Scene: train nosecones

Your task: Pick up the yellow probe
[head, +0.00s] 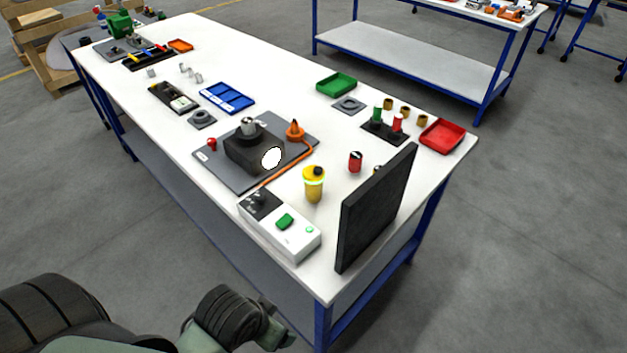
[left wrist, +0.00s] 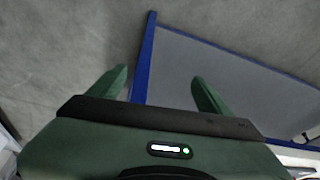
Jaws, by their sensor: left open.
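My left arm comes in at the bottom left of the head view, outside the table's near edge. My left gripper shows in the left wrist view (left wrist: 160,76) with its two green fingers apart and nothing between them. It is away from the probe, over the floor and the table's blue frame. The probe is not in the left wrist view. My right gripper is not in view.
The dark panel (head: 376,208) stands tall just right of the probe. The control box (head: 279,228) is at its lower left, and an orange cable (head: 290,170) runs behind. The white table (head: 270,60) has free room behind.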

